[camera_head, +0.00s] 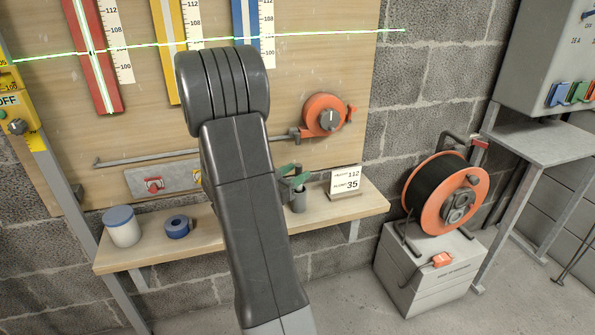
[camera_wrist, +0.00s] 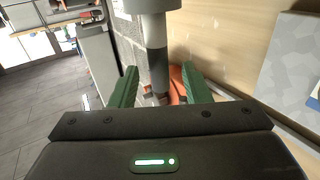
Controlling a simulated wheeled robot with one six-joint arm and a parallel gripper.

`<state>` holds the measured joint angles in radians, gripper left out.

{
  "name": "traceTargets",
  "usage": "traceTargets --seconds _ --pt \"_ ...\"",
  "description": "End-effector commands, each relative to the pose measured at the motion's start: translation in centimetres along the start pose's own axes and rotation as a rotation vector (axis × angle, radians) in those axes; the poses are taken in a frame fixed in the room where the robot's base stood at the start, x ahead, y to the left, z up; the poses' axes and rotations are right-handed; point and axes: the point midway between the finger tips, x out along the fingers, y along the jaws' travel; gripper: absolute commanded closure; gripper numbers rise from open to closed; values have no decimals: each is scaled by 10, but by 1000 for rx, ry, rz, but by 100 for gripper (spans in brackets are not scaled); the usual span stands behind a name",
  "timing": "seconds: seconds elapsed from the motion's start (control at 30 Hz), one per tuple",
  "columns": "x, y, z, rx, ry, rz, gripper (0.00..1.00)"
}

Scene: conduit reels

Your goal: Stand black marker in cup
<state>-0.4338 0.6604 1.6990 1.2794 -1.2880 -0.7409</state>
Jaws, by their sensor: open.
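A small grey cup (camera_head: 298,201) stands upright on the wooden shelf, right of my arm. My gripper shows as green fingers (camera_head: 291,176) right at or just above the cup's rim, partly hidden by my arm. In the wrist view my gripper (camera_wrist: 156,82) is open, with a green finger on each side. A grey upright shaft, darker toward its lower end (camera_wrist: 158,57), shows between or behind the fingers, below a wider pale cylinder. I cannot tell whether this shaft is the black marker, or whether it touches the fingers. No marker is clearly visible in the head view.
On the shelf (camera_head: 228,237) are a white jar with a blue lid (camera_head: 122,227), a blue tape roll (camera_head: 178,227) and a number card (camera_head: 345,182). An orange reel (camera_head: 324,116) is on the board behind. A black-and-orange cable reel (camera_head: 436,192) stands at the right.

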Motion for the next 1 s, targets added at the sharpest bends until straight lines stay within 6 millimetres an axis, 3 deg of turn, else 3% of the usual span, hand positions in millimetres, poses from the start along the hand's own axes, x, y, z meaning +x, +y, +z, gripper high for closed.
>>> traceTargets --seconds 0.3,0.5,0.7,1.0 --pt "-69 -1 -3 -2 0 -6 57" --pt "-103 0 -2 -2 1 -3 57" --pt "-120 0 -1 -1 1 -1 57" --pt "-123 0 0 -1 1 0 57"
